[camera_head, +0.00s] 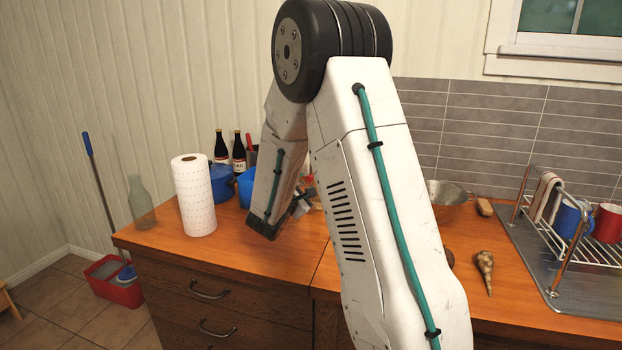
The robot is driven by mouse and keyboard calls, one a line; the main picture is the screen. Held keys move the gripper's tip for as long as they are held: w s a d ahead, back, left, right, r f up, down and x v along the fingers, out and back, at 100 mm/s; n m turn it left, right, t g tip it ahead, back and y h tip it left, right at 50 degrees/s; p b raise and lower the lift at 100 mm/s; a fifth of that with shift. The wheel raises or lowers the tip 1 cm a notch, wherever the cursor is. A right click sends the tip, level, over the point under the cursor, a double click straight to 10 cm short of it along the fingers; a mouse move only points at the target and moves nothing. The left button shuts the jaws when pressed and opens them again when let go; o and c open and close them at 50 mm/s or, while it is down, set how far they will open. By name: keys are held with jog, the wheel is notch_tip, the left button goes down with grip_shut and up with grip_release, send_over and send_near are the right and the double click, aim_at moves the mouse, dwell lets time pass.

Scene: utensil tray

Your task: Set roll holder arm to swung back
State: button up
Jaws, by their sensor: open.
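A white paper towel roll (195,197) with small dots stands upright near the left end of the wooden counter. I cannot make out a roll holder arm on or beside it. My white arm crosses the middle of the view and bends down toward the counter. My gripper (301,203) shows only in part, as small grey pieces at the arm's end, to the right of the roll and apart from it. It is open; its fingertips are mostly hidden behind my arm, and I see nothing held in it.
Blue containers (222,183) and dark bottles (239,153) stand behind the roll. A clear bottle (140,205) stands at its left. The counter in front of the roll is clear.

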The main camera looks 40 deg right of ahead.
aim_at(308, 180)
jog(key=shift+w+d+f, duration=0.15)
jog(key=shift+w+f, duration=0.15)
jog(key=shift+w, duration=0.05)
jog(key=shift+n+t, duration=0.3)
jog(key=x, duration=0.7)
jog(key=shift+w+d+f, duration=0.1)
jog(key=shift+w+d, duration=0.05)
grip_shut()
